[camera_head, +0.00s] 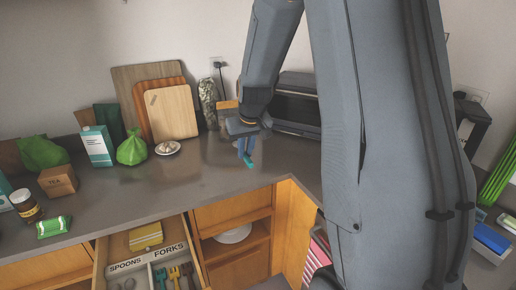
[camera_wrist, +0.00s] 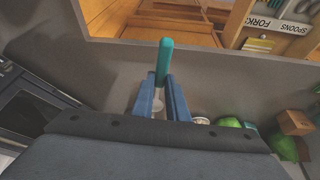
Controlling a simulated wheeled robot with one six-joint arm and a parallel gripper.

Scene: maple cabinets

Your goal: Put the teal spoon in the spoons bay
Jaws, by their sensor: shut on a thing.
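My gripper (camera_head: 246,146) is above the grey counter near its inner corner, shut on the teal spoon (camera_head: 248,161). In the wrist view the spoon's teal handle (camera_wrist: 164,60) sticks out beyond the two blue fingers (camera_wrist: 160,92); the rest of the spoon is mostly hidden. The spoons bay (camera_head: 122,284) is the left compartment of the open drawer at the lower left, with a SPOONS label (camera_head: 125,266) and pale spoons partly visible inside. The drawer's labels also show upside down at the wrist view's upper right (camera_wrist: 290,25).
Beside the spoons bay is the forks bay (camera_head: 172,270) with several forks. A yellow packet (camera_head: 146,236) lies behind the labels. An open cabinet with a plate (camera_head: 233,234) is right of the drawer. Cutting boards (camera_head: 172,112), bags and boxes line the counter's back; its middle is clear.

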